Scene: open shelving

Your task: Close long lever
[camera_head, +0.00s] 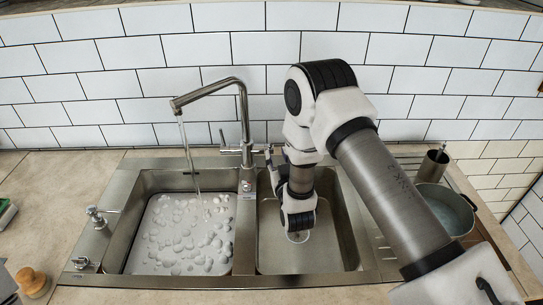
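A metal faucet (244,112) stands behind the double sink, its spout pointing left. Water (189,157) runs from the spout into the left basin. A thin lever (222,138) sticks up at the left end of the cross-piece on the faucet's body. My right gripper (270,162) is just right of the faucet's base, above the back of the right basin. Its fingers point left toward the faucet and look small; I cannot tell whether they are open or touching it. My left gripper is not in view.
The left basin (129,235) holds water with bubbles. The right basin (275,255) looks empty, partly hidden by my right arm. A pot (447,207) and a metal cup (432,165) stand at the right. A small tap (96,214) and a wooden-knobbed brush (31,281) are at the left.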

